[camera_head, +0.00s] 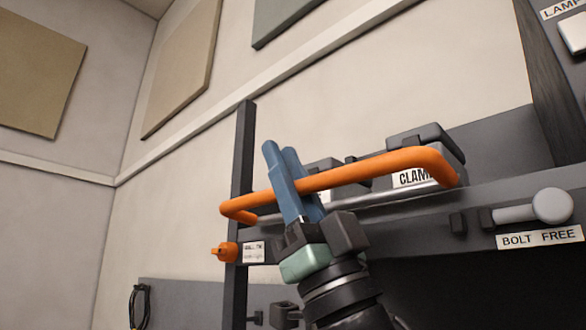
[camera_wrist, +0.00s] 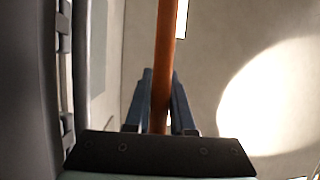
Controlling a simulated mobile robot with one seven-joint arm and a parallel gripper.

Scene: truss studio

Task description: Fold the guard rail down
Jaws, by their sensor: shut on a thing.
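The guard rail (camera_head: 385,161) is an orange bar with bent ends, standing out in front of the grey bench frame in the head view. It runs slanted, higher at the right than at the left. My gripper (camera_head: 283,167) has its blue fingers on either side of the bar, left of its middle, and is shut on it. In the wrist view the rail (camera_wrist: 165,60) runs upright between the two fingers (camera_wrist: 160,100). The fingers hide a short stretch of the rail, and its mountings are only partly visible.
A dark upright post (camera_head: 243,160) stands at the left with an orange knob (camera_head: 223,252). Behind the rail are a grey clamp block (camera_head: 440,150), a CLAMP label (camera_head: 411,178) and a metal rod (camera_head: 370,201). A round-ended bolt (camera_head: 550,206) sits right, above a BOLT FREE label (camera_head: 540,237).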

